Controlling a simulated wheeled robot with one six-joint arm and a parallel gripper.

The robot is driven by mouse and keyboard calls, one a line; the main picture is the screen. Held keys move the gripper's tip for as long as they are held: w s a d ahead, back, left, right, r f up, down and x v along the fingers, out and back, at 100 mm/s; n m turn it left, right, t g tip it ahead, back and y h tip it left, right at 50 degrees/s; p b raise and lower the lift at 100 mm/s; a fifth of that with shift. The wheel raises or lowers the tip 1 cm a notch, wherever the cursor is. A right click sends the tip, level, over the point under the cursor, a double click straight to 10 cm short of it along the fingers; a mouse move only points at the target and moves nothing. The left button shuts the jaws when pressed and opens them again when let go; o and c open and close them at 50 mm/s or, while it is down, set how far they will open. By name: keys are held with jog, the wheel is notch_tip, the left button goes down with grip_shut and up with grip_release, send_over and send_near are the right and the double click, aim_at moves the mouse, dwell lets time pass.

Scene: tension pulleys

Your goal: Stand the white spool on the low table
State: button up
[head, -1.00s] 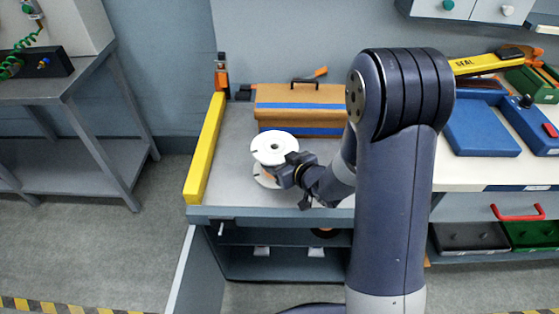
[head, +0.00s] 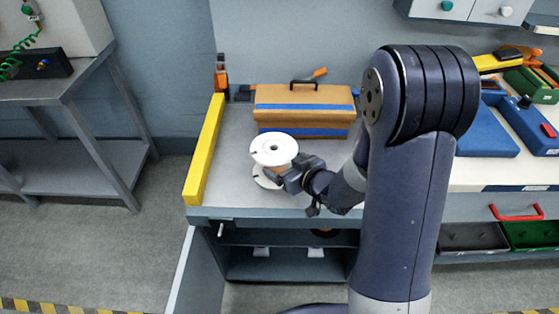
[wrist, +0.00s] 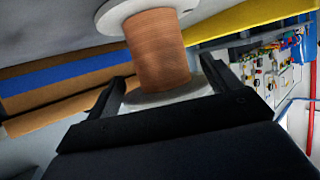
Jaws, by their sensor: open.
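The white spool (head: 273,148) stands upright on the grey top of the low table (head: 232,190), left of my arm. It has two white flanges and a copper-coloured winding, which shows large in the wrist view (wrist: 157,50). My gripper (head: 283,177) is open at the spool's right front side, at the height between the flanges. In the wrist view the two dark fingers (wrist: 162,86) are spread to either side of the spool, with room beside the winding. The winding's far side is hidden.
A yellow bar (head: 204,150) runs along the table's left edge. A brown toolbox (head: 302,97) with blue bands stands behind the spool, an orange-black bottle (head: 222,75) at the back left corner. Blue trays (head: 484,130) lie on the right-hand bench. Bare tabletop surrounds the spool.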

jog(key=v, duration=0.8)
jog(key=shift+s+d+p, duration=0.2)
jog(key=shift+s+p, duration=0.1)
jog(key=shift+p, duration=0.15)
